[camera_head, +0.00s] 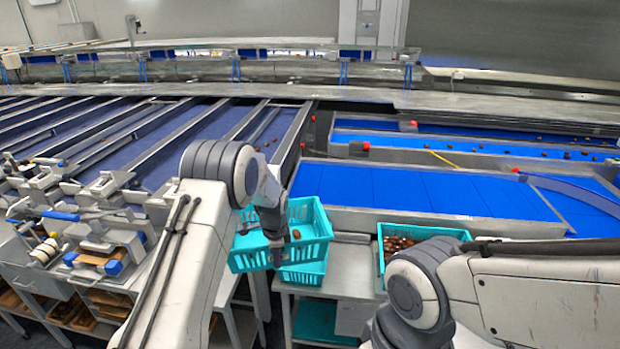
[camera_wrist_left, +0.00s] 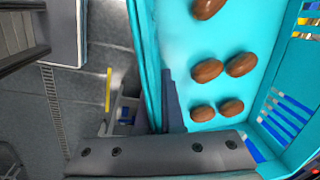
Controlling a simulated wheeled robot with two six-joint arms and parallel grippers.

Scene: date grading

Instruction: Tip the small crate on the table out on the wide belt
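A teal slotted crate (camera_head: 312,252) hangs in my left gripper (camera_head: 277,256), at the middle of the head view. The gripper appears shut on its near wall. In the left wrist view, a dark finger stands along the wall of this crate (camera_wrist_left: 265,35), and several brown dates (camera_wrist_left: 208,70) lie loosely on its floor. The crate looks roughly level. The wide blue belt (camera_head: 400,190) runs behind it and to the right. My right arm comes in from the right, but its gripper is not visible.
Another teal crate (camera_head: 303,274) is directly below the held one. A teal crate (camera_head: 450,233) full of dates stands to the right, partly behind my right arm. A metal table (camera_head: 350,265) lies between them. A grey metal rail (camera_head: 440,222) edges the belt.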

